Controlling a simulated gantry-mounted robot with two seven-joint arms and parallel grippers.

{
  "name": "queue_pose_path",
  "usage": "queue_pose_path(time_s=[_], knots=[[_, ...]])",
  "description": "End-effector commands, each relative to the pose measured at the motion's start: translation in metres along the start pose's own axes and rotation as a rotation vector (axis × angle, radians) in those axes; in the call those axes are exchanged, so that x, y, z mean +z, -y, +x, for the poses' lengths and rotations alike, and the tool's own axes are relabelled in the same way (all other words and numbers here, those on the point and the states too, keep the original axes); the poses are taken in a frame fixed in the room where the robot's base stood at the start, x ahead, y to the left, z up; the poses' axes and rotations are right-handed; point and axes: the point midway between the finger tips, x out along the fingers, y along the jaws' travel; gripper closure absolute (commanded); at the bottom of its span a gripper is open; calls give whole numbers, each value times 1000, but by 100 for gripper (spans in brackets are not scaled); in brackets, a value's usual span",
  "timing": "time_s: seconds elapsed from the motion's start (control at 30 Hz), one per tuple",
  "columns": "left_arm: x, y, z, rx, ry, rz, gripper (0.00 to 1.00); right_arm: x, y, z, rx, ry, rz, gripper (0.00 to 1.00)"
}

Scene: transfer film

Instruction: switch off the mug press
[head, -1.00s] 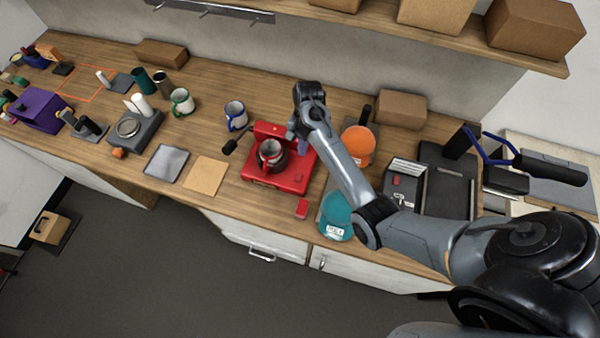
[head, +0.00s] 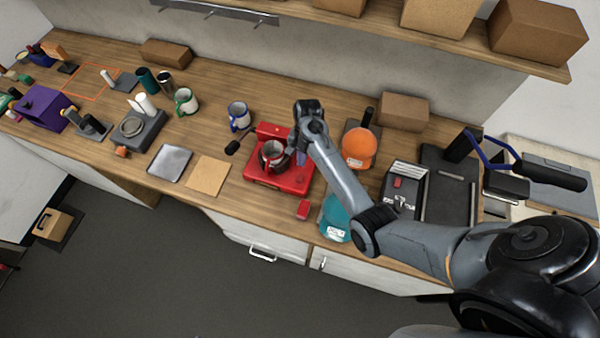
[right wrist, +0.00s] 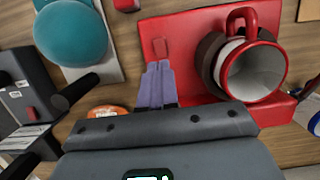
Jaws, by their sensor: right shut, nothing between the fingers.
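The red mug press (head: 262,176) stands on the wooden counter, with a mug (head: 273,154) held in it. In the right wrist view the press (right wrist: 185,28) has a flat red base, and the mug (right wrist: 255,68) lies to the right of my fingers with its red handle towards the top. A small raised red switch (right wrist: 160,47) sits on the base. My right gripper (head: 301,159) is shut and empty, at the right side of the press. In the right wrist view its lavender fingertips (right wrist: 158,66) are right at the switch; I cannot tell whether they touch it. My left gripper is not in view.
A teal round-topped item (head: 335,217) and an orange one (head: 358,146) stand right of the press. A small red block (head: 303,209) lies in front. A blue-handled mug (head: 239,115) stands behind left. A tan square (head: 208,174) lies on the left.

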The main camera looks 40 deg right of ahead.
Motion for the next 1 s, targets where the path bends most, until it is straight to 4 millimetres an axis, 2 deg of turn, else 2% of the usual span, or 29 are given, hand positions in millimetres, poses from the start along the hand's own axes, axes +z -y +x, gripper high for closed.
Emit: queue_pose_path(time_s=[0.2, 0.43, 0.63, 1.0], knots=[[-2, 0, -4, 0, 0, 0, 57, 1, 0, 40, 2, 4, 0, 100], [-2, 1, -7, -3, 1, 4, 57, 0, 0, 69, 0, 1, 0, 100], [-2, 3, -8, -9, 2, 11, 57, 0, 0, 80, -1, 1, 1, 100], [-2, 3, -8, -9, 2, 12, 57, 0, 0, 82, -1, 0, 0, 100]])
